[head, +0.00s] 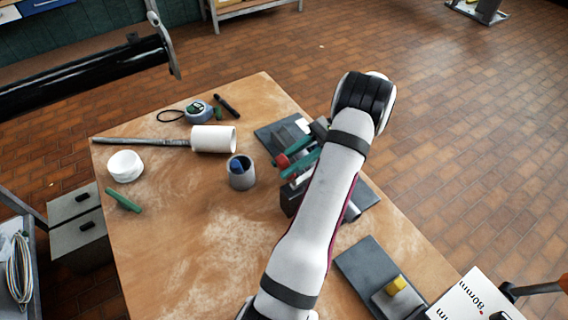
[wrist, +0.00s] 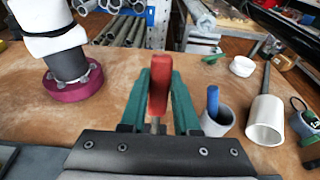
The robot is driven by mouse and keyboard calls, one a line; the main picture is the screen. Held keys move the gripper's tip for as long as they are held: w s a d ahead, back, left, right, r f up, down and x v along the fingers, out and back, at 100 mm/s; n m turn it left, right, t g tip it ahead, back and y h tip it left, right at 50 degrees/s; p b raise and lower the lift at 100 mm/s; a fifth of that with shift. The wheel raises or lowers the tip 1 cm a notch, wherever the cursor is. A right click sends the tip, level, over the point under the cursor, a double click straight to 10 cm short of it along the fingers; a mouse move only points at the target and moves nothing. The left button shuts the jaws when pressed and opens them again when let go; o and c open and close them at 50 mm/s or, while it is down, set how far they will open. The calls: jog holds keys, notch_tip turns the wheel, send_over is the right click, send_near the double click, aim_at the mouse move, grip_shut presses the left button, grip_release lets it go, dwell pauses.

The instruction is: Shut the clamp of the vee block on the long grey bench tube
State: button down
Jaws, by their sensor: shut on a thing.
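My gripper (head: 287,165) has teal fingers and is over the right side of the bench. In the wrist view its two fingers (wrist: 157,85) are closed on a red handle (wrist: 158,90), which stands up between them. The red handle also shows as a small red end in the head view (head: 282,160). I take it to be the clamp's handle. The vee block is mostly hidden under my arm, and a dark block side (head: 290,200) shows below the fingers. A grey tube end (head: 352,212) shows to the right of my arm. Whether the clamp bears on the tube is hidden.
A grey cup (head: 242,175) with a blue item stands left of my gripper. A white cylinder (head: 213,139) on a grey rod, a tape measure (head: 199,112), a white roll (head: 125,166) and a green stick (head: 123,200) lie farther left. A dark plate (head: 365,262) lies nearer. The bench's front left is clear.

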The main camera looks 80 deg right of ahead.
jog(key=shift+s+d, duration=0.1)
dwell(0.4)
jog(key=c, duration=0.6)
grip_release()
jog(key=shift+c, duration=0.2)
